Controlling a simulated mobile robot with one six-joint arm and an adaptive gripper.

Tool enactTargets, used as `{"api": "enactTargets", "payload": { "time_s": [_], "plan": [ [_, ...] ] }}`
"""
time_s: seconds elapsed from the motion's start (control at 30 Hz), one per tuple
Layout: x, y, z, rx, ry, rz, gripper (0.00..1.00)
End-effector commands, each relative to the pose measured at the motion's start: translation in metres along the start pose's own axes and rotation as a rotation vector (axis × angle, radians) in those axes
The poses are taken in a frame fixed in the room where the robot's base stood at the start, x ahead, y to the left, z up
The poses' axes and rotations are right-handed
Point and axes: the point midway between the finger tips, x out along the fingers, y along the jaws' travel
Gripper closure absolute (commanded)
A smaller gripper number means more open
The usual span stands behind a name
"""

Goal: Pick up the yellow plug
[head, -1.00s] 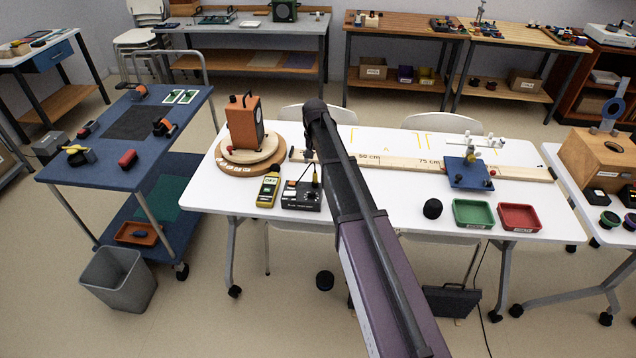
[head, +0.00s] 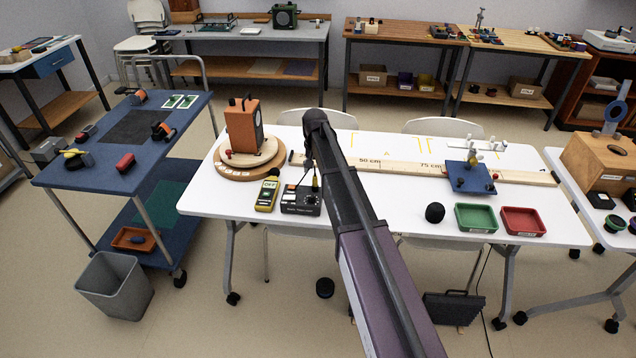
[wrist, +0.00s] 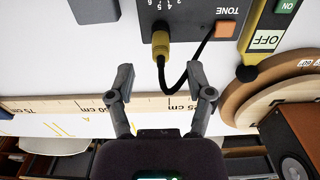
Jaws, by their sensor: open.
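The yellow plug (wrist: 161,46) sits in the top face of the black tone box (wrist: 190,18), and a black cord runs from it. In the head view the plug (head: 315,183) stands upright at the back of the tone box (head: 301,200). My gripper (wrist: 161,80) is open and empty in the wrist view, one finger on each side of the cord. The fingertips point toward the plug and appear short of it. In the head view my gripper (head: 309,162) hangs just behind and above the box, partly hidden by my arm.
A yellow meter (head: 267,194) lies left of the box. An orange speaker (head: 243,127) stands on a round wooden turntable (head: 240,173) behind the meter. A ruler board (head: 405,165) runs along the table behind the box.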

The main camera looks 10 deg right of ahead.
Motion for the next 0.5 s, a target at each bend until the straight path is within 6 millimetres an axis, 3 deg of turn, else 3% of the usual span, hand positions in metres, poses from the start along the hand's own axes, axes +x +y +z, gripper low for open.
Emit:
{"api": "enactTargets", "payload": {
  "time_s": [0.5],
  "plan": [
    [0.040, 0.000, 0.002, 0.000, 0.000, 0.000, 0.33]
  ]
}}
